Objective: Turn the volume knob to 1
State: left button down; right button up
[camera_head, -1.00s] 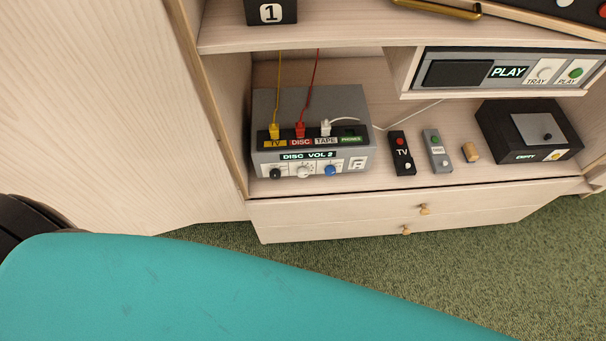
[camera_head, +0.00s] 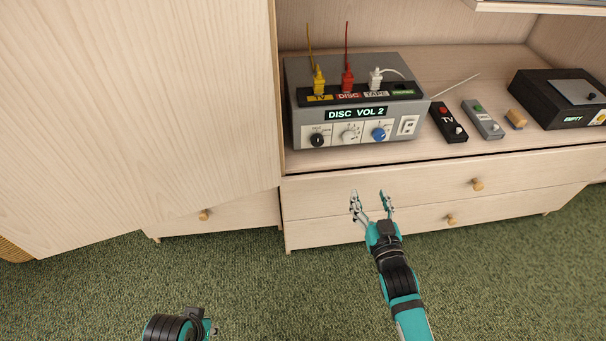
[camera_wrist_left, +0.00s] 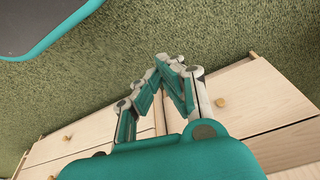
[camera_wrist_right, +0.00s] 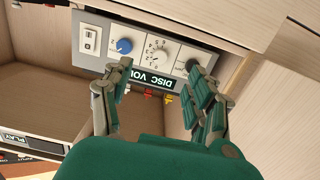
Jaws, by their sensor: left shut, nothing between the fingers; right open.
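The grey amplifier (camera_head: 350,100) stands on the low shelf, its lit display (camera_head: 356,113) reading DISC VOL 2. Its front has a black knob (camera_head: 317,140), a white knob (camera_head: 349,136) and a blue knob (camera_head: 379,134); the small labels are too fine to tell which is volume. The right wrist view shows the white knob (camera_wrist_right: 160,57) and blue knob (camera_wrist_right: 124,46) upside down, beyond my fingers. My right gripper (camera_head: 370,196) is open and empty, in front of the drawers, below the amplifier and apart from it. My left gripper (camera_wrist_left: 170,62) is shut and empty, low over the carpet.
Yellow, red and white plugs (camera_head: 348,76) stand in the amplifier's top. Two remotes (camera_head: 448,122) and a black box (camera_head: 562,98) lie to its right. A large wooden door panel (camera_head: 135,120) is at left. Drawers with round handles (camera_head: 478,184) are below; green carpet is clear in front.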

notch_tip(320, 180, up, 2)
jog(key=a, duration=0.1)
jog(key=b, duration=0.3)
send_near(349, 141)
jog(key=w, duration=0.3)
jog(key=shift+t, duration=0.4)
jog(key=w, duration=0.6)
jog(key=shift+a+f+b, duration=0.1)
jog(key=shift+f+b, duration=0.2)
jog(key=shift+b, duration=0.1)
pick_arm(q)
jog(key=a+v, duration=0.1)
jog(key=v, duration=0.6)
jog(key=shift+s+t, duration=0.25)
jog(key=shift+t, duration=0.05)
jog(key=shift+a, duration=0.1)
pick_arm(e)
jog(key=c, duration=1.1)
